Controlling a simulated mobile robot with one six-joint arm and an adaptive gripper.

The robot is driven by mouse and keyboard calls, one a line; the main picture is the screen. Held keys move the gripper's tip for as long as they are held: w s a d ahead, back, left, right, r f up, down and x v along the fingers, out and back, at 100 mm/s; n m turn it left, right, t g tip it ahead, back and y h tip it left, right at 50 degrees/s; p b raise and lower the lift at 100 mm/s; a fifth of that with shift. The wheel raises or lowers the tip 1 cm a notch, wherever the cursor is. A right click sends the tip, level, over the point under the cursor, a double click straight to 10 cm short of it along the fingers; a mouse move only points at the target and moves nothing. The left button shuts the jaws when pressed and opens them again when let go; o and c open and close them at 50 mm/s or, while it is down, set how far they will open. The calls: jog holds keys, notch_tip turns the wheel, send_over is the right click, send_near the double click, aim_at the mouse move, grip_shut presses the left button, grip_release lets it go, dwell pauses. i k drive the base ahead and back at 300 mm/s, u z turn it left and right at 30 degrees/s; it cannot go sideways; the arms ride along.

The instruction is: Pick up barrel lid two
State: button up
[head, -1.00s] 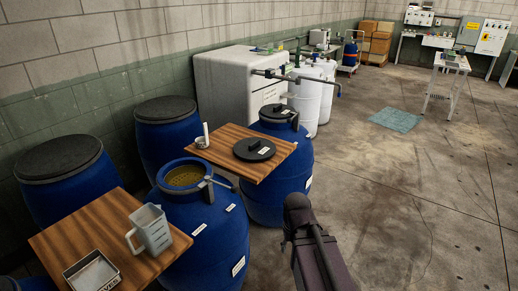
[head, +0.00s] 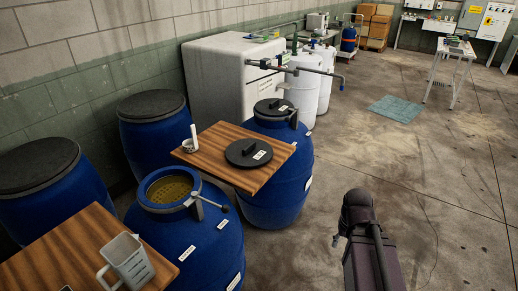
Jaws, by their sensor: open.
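A round black lid (head: 240,155) with a raised handle and a small white label lies flat on a wooden board (head: 215,136) between two blue barrels. Its label is too small to read. Another black lid (head: 268,106) with a label sits on the blue barrel (head: 285,160) behind the board. The nearer blue barrel (head: 200,250) is open at the top, with yellowish contents showing. My gripper (head: 336,240) shows only as a small bit beside my dark arm, over the floor to the right of the barrels. It is open and apart from both lids.
A white cup (head: 188,146) with an upright white object stands on the board by the lid. A second wooden board (head: 60,262) holds a grey jug (head: 127,262) at the front left. A clamp handle (head: 212,203) sticks out from the open barrel.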

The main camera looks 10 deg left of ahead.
aim_at(248, 153)
jog(key=z, duration=0.1)
jog(key=i, duration=1.1)
jog(key=u, duration=0.55)
